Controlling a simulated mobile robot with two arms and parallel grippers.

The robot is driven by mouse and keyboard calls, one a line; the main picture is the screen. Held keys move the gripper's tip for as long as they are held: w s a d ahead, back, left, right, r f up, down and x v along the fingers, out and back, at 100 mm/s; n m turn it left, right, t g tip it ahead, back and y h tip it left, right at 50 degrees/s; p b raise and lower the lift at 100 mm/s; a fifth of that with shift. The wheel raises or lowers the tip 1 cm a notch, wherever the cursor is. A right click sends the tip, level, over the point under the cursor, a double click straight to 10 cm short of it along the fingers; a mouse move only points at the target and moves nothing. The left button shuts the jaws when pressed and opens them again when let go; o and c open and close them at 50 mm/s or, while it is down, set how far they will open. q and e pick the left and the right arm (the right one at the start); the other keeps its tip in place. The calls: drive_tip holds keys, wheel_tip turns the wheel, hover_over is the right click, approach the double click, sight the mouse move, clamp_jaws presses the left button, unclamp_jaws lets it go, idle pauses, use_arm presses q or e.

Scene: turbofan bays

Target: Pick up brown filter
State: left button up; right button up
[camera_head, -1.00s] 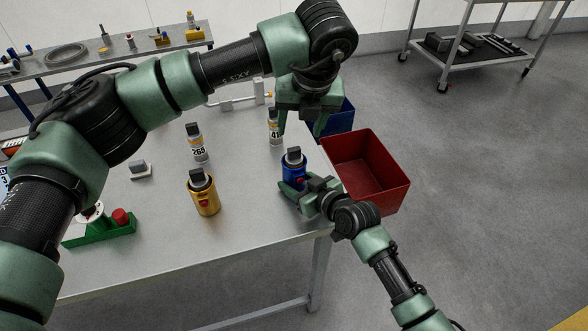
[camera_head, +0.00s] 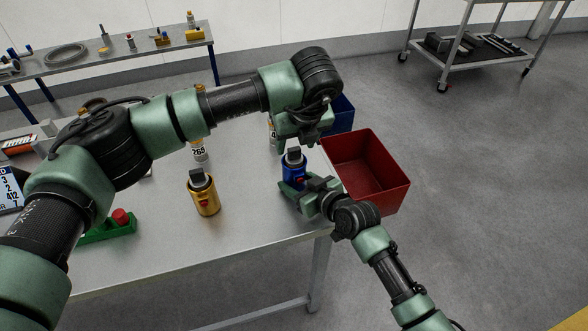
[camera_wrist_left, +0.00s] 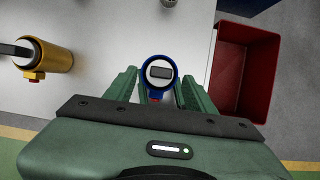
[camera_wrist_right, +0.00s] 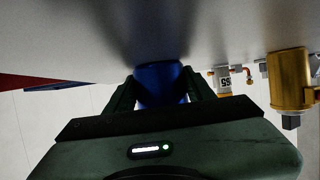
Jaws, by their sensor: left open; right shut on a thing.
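A blue holder (camera_head: 293,174) stands near the table's right edge, with a dark-topped, pale-rimmed cylinder (camera_head: 294,157) upright in it. No thing is plainly brown, so I cannot tell whether this cylinder is the filter. My right gripper (camera_head: 294,190) is shut on the blue holder from the front, low down. The holder also shows between its fingers in the right wrist view (camera_wrist_right: 160,84). My left gripper (camera_head: 297,146) is open just above and behind the cylinder. In the left wrist view its fingers lie either side of the holder (camera_wrist_left: 158,72), apparently not gripping.
A gold holder (camera_head: 206,200) with a similar dark-topped cylinder stands to the left. A bottle marked 265 (camera_head: 199,152) is partly behind my left arm. A red bin (camera_head: 392,190) and a blue bin (camera_head: 342,112) are right of the table. A green block (camera_head: 105,230) sits at left.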

sight(294, 149)
use_arm(q)
drive_tip(key=x, duration=0.3)
drive_tip(key=shift+f, duration=0.1)
drive_tip(key=shift+d, duration=0.1)
clamp_jaws()
wheel_tip(294, 149, up, 18)
idle(0.4)
use_arm(e)
drive_tip(key=o, duration=1.7)
